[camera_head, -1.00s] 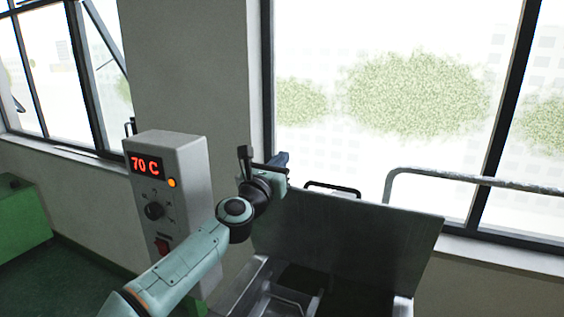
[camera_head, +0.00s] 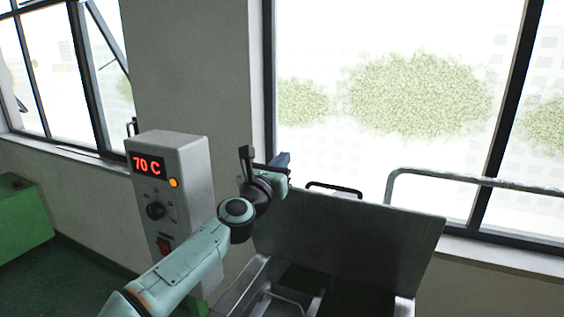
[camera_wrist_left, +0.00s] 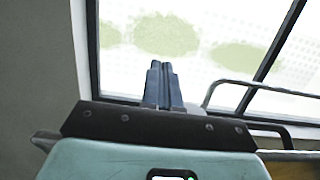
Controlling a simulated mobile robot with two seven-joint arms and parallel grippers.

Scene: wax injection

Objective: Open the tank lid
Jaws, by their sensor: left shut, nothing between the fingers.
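The tank lid (camera_head: 350,247) is a dark grey metal plate that stands raised and upright at the back of the tank (camera_head: 246,290). Its black handle (camera_head: 333,187) shows at the lid's upper edge. The tank's dark inside is in view below the lid. My left gripper (camera_head: 283,160) is at the lid's upper left corner, left of the handle. In the left wrist view my left gripper (camera_wrist_left: 161,72) has its fingers together with nothing between them, pointing toward the window. Whether it touches the lid cannot be told. My right gripper is not in view.
A grey control box (camera_head: 182,185) reading 70 C stands left of the tank, close to my left arm. A metal rail (camera_head: 470,180) runs in front of the window at the right. A green block (camera_head: 24,215) is at the far left.

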